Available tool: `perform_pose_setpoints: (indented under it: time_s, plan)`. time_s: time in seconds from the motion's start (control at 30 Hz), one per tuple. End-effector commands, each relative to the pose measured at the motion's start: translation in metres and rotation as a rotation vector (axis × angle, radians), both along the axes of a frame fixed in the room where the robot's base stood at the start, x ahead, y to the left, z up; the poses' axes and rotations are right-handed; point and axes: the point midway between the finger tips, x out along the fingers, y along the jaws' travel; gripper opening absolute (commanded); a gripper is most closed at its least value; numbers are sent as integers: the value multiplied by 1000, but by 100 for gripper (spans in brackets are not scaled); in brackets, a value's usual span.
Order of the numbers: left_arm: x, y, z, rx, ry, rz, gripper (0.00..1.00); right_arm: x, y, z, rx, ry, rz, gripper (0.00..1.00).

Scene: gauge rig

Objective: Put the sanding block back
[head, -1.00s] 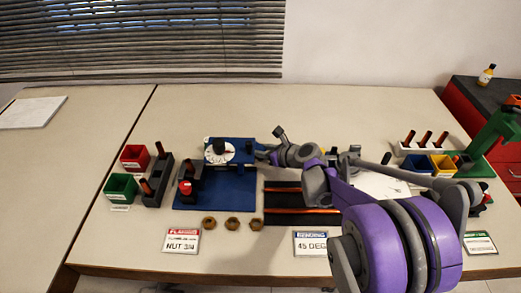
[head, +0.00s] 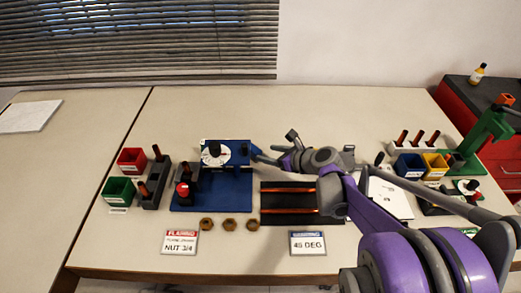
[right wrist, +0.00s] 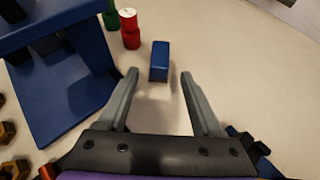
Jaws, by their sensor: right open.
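A small blue block (right wrist: 159,62), which I take for the sanding block, stands on the bench in the right wrist view. My right gripper (right wrist: 159,75) is open, with one finger to each side of the block's near end. I see no contact between the fingers and the block. In the head view my right gripper (head: 262,155) is just right of the blue rig with the white dial (head: 216,154). I cannot make out the block in that view. My left gripper is not in view.
The blue rig's frame (right wrist: 70,100) stands close left of my right gripper. Brass nuts (head: 229,225) and a black mat with copper rods (head: 288,210) lie nearer. Bench behind is clear.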

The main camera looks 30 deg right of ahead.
Motion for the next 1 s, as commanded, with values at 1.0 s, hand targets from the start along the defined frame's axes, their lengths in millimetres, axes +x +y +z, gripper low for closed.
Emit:
perform_pose_setpoints:
  time_s: [1.0]
  plan:
    - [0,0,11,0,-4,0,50,-41,-10,24,0,0,1,67]
